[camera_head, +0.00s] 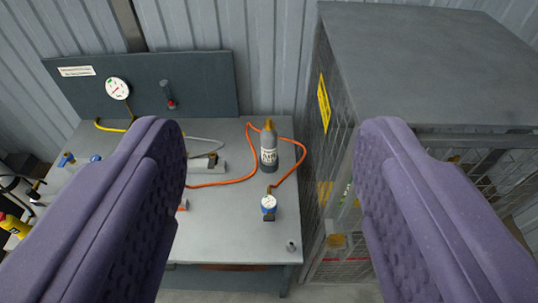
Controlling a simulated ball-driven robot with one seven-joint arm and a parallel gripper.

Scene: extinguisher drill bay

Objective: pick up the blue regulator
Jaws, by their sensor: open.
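A small regulator (268,206) with a blue body, a white round dial and a brown fitting on top stands on the grey workbench (235,222), right of centre. An orange hose (284,177) runs up to its fitting. My gripper (272,140) has two purple padded fingers spread wide at the left and right of the view. It is open and empty, and the regulator shows in the gap between the fingers, apart from both. The left finger hides part of the bench's left side.
A grey bottle (268,152) with an orange tip stands behind the regulator. A grey mesh cage (430,65) stands right of the bench. A dark back panel (205,85) carries a gauge (117,88). A yellow item (14,225) lies at far left. The bench front is mostly clear.

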